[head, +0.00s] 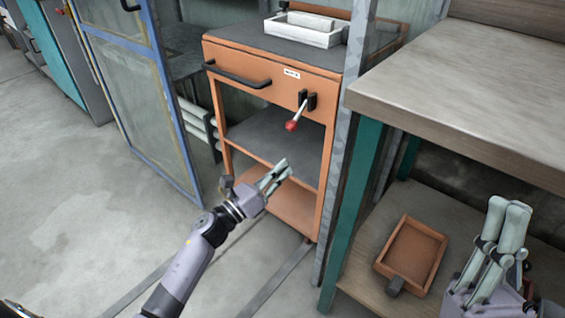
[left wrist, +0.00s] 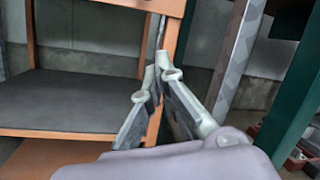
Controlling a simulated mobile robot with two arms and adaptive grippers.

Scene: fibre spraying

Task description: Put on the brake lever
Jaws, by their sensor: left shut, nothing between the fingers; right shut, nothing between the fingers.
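The brake lever (head: 299,115) is a short metal rod with a red knob, on the front of the orange cart (head: 325,88). It tilts down and to the left from a black bracket (head: 308,99). My left gripper (head: 284,169) is shut and empty, in front of the cart, below and apart from the red knob. Its fingers also show in the left wrist view (left wrist: 157,86), before the cart's orange post. A thin dark rod shows above them there; I cannot tell if it is the lever. My right gripper (head: 507,205) is shut and empty at the lower right.
The cart has a black handle (head: 236,76) and a white tray (head: 302,36) on top. A workbench (head: 470,90) with teal legs stands at the right, with an orange tray (head: 427,228) on its lower shelf. A blue-framed mesh door (head: 135,100) stands left. The floor at left is clear.

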